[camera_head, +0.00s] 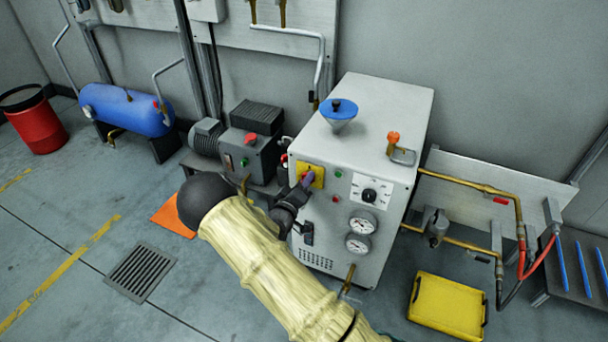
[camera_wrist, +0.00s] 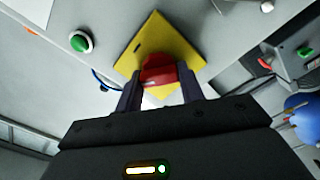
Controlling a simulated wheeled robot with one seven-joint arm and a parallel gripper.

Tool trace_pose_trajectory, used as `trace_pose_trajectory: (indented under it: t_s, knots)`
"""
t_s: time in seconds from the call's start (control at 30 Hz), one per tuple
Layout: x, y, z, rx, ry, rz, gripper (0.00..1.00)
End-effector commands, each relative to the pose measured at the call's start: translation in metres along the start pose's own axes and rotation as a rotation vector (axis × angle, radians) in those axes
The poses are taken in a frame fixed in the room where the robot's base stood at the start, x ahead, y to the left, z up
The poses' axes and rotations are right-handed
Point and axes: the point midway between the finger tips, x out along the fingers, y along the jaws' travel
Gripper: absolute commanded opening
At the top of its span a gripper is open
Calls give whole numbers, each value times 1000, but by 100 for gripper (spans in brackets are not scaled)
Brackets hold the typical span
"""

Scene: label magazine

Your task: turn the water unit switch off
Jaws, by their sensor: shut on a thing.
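The water unit is a white cabinet (camera_head: 385,100) standing by the wall in the head view. A yellow square plate (camera_head: 319,172) with the rotary switch is on its front, at the upper left. In the wrist view the plate (camera_wrist: 158,38) looks tilted, like a diamond, and the red switch handle (camera_wrist: 158,68) stands out from it. My gripper (camera_head: 303,184) is at this switch, its two fingers closed on the red handle from both sides in the wrist view (camera_wrist: 160,88). The fingers hide part of the handle, and I cannot tell its setting.
A green button (camera_wrist: 81,42) is beside the plate. A black selector dial (camera_head: 369,195) and two gauges (camera_head: 362,223) are to the right on the front. A grey motor box (camera_head: 247,155) stands close on the left. A yellow crate (camera_head: 446,306) lies on the floor at right.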

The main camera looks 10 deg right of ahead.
Motion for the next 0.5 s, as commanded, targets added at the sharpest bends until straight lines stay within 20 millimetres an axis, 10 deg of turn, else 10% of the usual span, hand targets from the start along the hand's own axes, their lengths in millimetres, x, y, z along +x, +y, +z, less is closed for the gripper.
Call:
trace_pose_trajectory:
  t_s: [0.5]
  knots:
    - [-2, -4, 1, -461, 0, -8, 15]
